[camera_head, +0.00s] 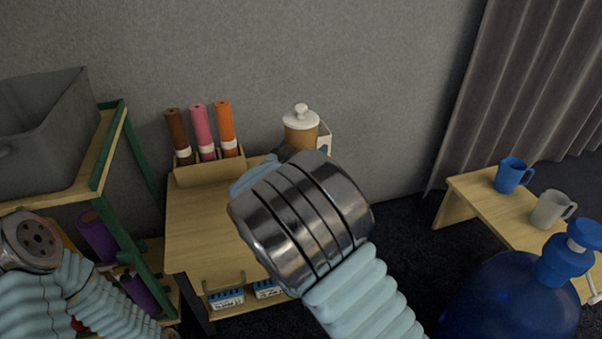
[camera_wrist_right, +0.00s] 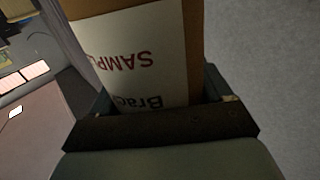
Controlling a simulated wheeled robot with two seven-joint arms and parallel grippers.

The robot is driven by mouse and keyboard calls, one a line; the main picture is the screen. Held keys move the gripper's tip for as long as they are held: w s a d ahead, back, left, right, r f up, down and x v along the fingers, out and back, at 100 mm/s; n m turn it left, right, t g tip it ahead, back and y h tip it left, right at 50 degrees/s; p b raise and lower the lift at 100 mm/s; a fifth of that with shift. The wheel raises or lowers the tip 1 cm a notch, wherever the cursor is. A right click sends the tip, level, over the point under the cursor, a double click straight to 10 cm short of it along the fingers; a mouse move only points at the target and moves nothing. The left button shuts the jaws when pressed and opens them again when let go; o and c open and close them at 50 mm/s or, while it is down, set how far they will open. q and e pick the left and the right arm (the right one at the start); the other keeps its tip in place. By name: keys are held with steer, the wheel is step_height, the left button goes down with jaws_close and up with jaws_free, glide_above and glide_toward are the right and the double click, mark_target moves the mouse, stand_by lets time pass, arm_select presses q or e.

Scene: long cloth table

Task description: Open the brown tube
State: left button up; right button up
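A dark brown tube (camera_head: 178,132) with a white band stands upright at the left end of a wooden rack on the small table. A tan jar (camera_head: 300,137) with a white knobbed lid (camera_head: 300,116) stands at the table's back right. My right wrist hides the jar's base. In the right wrist view, a brown container with a white label (camera_wrist_right: 135,55) reading "SAMP" lies between the fingers of my right gripper (camera_wrist_right: 155,105); it appears to be the tan jar. I cannot tell whether the fingers press on it. My left arm is at lower left, its fingers unseen.
Pink (camera_head: 202,130) and orange (camera_head: 227,128) tubes stand beside the brown one. A grey bin (camera_head: 45,130) sits on a green-framed shelf at left. Blue (camera_head: 512,175) and grey (camera_head: 552,209) mugs stand on the right table. The small table's left top (camera_head: 200,225) is clear.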

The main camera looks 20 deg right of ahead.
mark_target(302, 129)
steer(key=c, duration=0.9)
steer(key=s+r+p, duration=0.1)
steer(key=r, duration=0.2)
steer(key=s+r+p, duration=0.1)
steer(key=r, duration=0.2)
steer(key=s+a+r+p, duration=0.1)
steer(key=s+r, duration=0.1)
steer(key=shift+s+a+r, duration=0.1)
steer(key=shift+r, duration=0.3)
steer(key=s+r, duration=0.1)
steer(key=s, duration=0.2)
steer(key=s+a+r+p, duration=0.1)
steer(key=s, duration=0.2)
steer(key=s+a+r, duration=0.1)
steer(key=s+r, duration=0.1)
steer(key=s, duration=0.1)
steer(key=shift+s+a+r+p, duration=0.1)
steer(key=shift+s+a+p, duration=0.1)
steer(key=shift+p, duration=0.15)
